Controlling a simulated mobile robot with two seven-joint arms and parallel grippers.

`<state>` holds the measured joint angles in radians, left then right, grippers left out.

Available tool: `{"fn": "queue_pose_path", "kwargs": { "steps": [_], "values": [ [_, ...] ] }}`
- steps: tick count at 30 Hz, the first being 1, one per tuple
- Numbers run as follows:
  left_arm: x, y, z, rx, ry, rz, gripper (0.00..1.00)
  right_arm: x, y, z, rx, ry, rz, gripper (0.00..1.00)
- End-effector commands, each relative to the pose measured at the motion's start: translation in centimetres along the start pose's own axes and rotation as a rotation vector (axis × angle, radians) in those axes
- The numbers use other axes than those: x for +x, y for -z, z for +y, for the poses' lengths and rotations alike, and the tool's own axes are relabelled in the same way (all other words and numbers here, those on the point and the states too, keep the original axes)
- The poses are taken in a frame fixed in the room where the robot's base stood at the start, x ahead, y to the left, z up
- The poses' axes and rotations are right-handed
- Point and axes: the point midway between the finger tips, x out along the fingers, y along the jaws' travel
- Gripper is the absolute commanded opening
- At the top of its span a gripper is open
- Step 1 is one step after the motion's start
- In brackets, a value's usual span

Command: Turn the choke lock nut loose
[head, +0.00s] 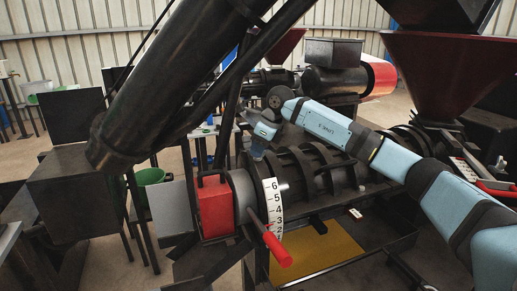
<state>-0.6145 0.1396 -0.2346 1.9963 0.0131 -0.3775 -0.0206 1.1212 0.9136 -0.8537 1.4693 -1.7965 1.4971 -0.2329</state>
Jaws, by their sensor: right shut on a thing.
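The screw press (315,173) lies across the middle, with a white number scale (273,205) at its choke end. Beside the scale is a grey round collar (243,192), which looks like the choke lock nut. A red-ended handle (277,249) slants down to the right from it. My left gripper is out of view.
A thick black tube (180,65) slants across the upper left, close to the choke end. A red block (215,207) stands left of the collar. A yellow tray (318,254) lies below the press. A dark red hopper (445,80) is at the upper right.

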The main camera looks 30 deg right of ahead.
Motion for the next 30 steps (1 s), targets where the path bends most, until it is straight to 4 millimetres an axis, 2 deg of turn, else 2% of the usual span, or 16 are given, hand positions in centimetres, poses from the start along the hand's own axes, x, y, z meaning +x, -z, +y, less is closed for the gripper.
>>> {"fn": "queue_pose_path", "kwargs": {
  "steps": [9,10,12,23,26,30],
  "values": [
    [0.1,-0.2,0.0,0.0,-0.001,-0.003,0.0,0.2,0.1,0.1,-0.001,-0.003,0.003,0.0],
    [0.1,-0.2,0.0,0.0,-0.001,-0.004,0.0,0.2,0.1,0.1,-0.001,-0.003,0.003,0.23],
    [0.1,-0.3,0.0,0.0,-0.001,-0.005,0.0,0.2,0.0,0.1,-0.001,-0.002,0.002,0.36],
    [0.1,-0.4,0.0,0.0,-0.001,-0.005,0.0,-0.5,0.0,0.0,0.0,0.0,-0.001,0.36],
    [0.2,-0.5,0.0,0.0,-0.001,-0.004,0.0,-1.8,0.0,0.0,0.0,0.001,-0.001,0.36],
    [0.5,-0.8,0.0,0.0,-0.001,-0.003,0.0,-4.8,0.0,-0.1,0.0,0.002,-0.002,0.36]
  ]
}}
